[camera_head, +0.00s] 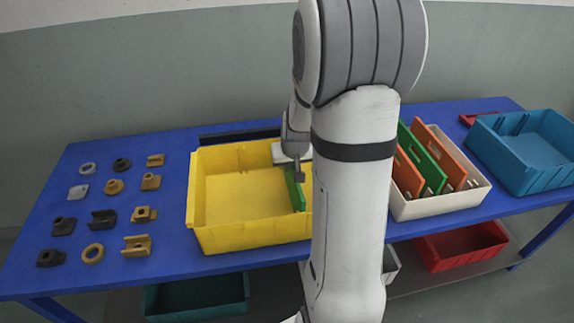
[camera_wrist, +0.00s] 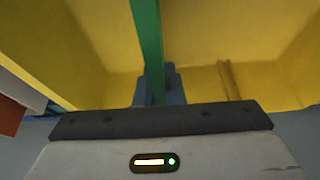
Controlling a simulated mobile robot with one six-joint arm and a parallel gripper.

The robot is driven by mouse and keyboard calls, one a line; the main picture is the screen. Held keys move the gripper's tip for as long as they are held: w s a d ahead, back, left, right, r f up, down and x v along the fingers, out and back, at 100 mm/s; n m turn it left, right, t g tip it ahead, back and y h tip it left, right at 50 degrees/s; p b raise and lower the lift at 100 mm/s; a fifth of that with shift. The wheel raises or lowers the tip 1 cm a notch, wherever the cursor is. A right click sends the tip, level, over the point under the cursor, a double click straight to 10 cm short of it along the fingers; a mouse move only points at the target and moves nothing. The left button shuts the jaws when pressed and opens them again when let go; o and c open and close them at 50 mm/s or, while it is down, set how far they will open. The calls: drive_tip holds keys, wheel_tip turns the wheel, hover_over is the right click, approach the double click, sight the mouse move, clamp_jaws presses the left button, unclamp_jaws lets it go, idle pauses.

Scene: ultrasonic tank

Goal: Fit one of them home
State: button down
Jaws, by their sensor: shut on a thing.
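A yellow bin (camera_head: 240,190) stands on the blue table, left of my arm. My gripper (camera_head: 296,172) is over the right part of the bin, pointing down, shut on a green divider (camera_head: 296,194). The divider stands upright inside the bin; its right part is hidden behind my arm. In the wrist view the green divider (camera_wrist: 149,45) runs up from between the fingers (camera_wrist: 158,88), with the yellow bin (camera_wrist: 80,60) around it. A rib shows on the bin wall to the right of the divider. I cannot tell whether the divider sits in a slot.
A cream bin (camera_head: 440,208) at right holds orange and green dividers (camera_head: 428,160). A blue bin (camera_head: 525,150) stands beyond it. Several small brown and grey parts (camera_head: 114,187) lie on the table's left. Red (camera_head: 462,248) and teal bins (camera_head: 198,298) are below.

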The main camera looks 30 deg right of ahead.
drive_tip(key=shift+f+b, duration=0.3)
drive_tip(key=shift+f, duration=0.15)
drive_tip(key=c, duration=1.5)
unclamp_jaws()
drive_tip(key=shift+o, duration=0.2)
drive_tip(key=v, duration=0.7)
drive_tip(key=shift+r+p, duration=0.1)
drive_tip(key=shift+p, duration=0.2)
drive_tip(key=shift+s+a+r, duration=0.1)
drive_tip(key=shift+s+r, duration=0.1)
drive_tip(key=shift+r, duration=0.05)
